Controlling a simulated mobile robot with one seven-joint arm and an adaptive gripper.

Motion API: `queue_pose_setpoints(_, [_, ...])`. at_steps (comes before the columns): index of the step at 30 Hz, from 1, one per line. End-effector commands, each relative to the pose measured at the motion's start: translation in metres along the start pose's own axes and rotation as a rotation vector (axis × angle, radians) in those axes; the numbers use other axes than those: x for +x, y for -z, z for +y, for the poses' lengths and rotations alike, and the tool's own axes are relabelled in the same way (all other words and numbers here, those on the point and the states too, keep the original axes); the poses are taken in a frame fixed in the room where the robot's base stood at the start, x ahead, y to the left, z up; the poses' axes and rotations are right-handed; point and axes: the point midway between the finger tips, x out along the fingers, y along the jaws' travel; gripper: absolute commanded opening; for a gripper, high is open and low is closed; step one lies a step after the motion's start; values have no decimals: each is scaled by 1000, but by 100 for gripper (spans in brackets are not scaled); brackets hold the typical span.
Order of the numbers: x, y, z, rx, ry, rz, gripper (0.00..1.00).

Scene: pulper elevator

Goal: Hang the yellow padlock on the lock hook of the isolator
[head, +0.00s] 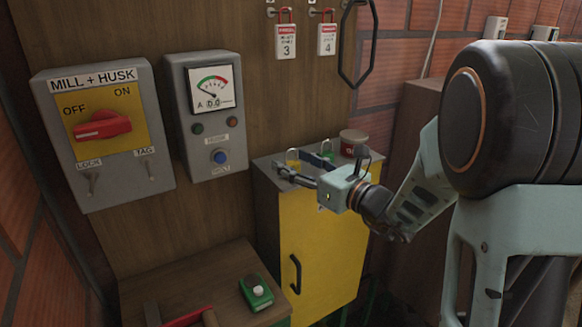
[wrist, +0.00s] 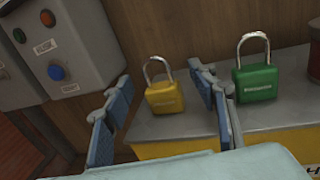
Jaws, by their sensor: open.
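The yellow padlock (head: 293,155) stands upright on the grey top of the yellow cabinet, shackle up; it also shows in the wrist view (wrist: 165,98). My gripper (head: 294,164) is open at the cabinet top. In the wrist view its blue-padded fingers lie left and right of the padlock, which appears beyond them; I cannot tell whether it is between the tips. The isolator (head: 104,140), a grey box marked MILL + HUSK, is on the wall at left, its red handle (head: 102,125) towards OFF. Its lock hook (head: 92,184) hangs under the LOCK label, bare.
A green padlock (wrist: 256,82) stands right of the yellow one. A meter box (head: 207,115) is between isolator and cabinet. A low wooden bench (head: 205,285) holds a green device (head: 257,292). Tags and a black hanger hang above.

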Motion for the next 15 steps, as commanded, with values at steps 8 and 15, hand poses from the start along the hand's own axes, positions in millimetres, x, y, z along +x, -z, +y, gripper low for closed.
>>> queue_pose_setpoints(8, [0,0,0,0,0,0,33])
queue_pose_setpoints(15, [-1,0,0,0,0,0,7])
